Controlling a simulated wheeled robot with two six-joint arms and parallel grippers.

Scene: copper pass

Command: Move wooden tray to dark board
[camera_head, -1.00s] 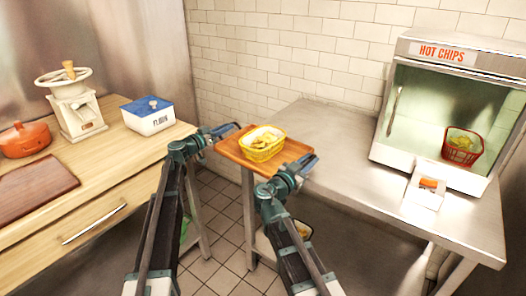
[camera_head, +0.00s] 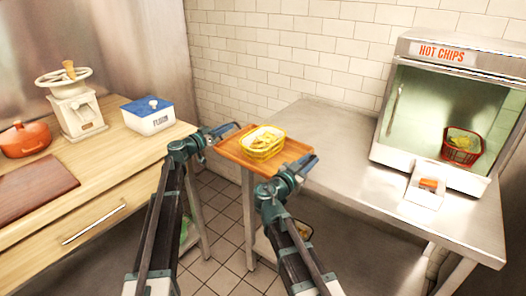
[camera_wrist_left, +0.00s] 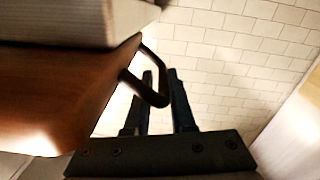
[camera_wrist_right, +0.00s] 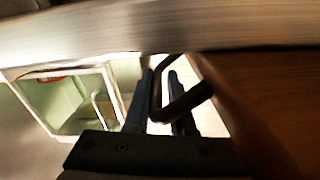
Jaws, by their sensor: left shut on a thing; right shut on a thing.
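The wooden tray (camera_head: 232,151) carries a yellow basket of chips (camera_head: 263,142) and is level in the head view, at the left end of the steel table. My left gripper (camera_head: 222,131) is shut on the tray's left handle; the dark handle (camera_wrist_left: 155,92) shows at the fingers in the left wrist view. My right gripper (camera_head: 303,164) is shut on the right handle (camera_wrist_right: 182,103). The dark board (camera_head: 32,190) lies bare on the wooden counter at the far left. I cannot tell whether the tray touches the steel table.
The wooden counter (camera_head: 105,168) also holds a red pot (camera_head: 25,140), a grinder (camera_head: 76,112) and a blue-lidded flour box (camera_head: 148,117). A floor gap separates it from the steel table (camera_head: 345,150). The chip warmer (camera_head: 440,110) stands right, with a small white tray (camera_head: 425,190) before it.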

